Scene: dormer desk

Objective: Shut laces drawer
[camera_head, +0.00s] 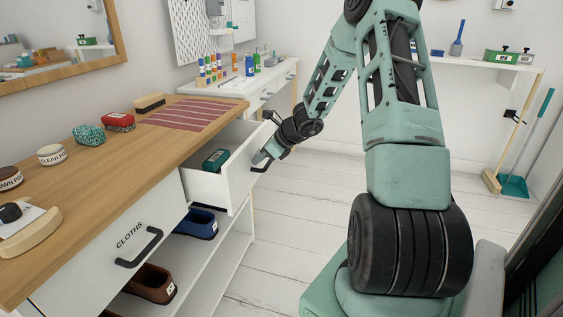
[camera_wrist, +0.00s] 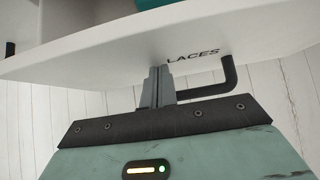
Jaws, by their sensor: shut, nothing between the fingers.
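The laces drawer (camera_head: 228,183) is pulled out from the far end of the wooden-topped counter, and a dark green box (camera_head: 215,160) lies inside it. Its white front, lettered LACES, fills the upper wrist view (camera_wrist: 120,48). A black bar handle (camera_wrist: 230,75) sticks out from the front, just right of the fingers. My gripper (camera_head: 262,158) is at the drawer front; in the wrist view its fingers (camera_wrist: 157,75) are together, empty, with tips at or very near the front panel beside the handle. I cannot tell whether they touch it.
The cloths drawer (camera_head: 95,262) is shut. Shoes, one blue (camera_head: 197,223) and one brown (camera_head: 150,283), stand on the open shelves below. Tins, brushes and a striped mat (camera_head: 195,113) lie on the counter (camera_head: 125,160).

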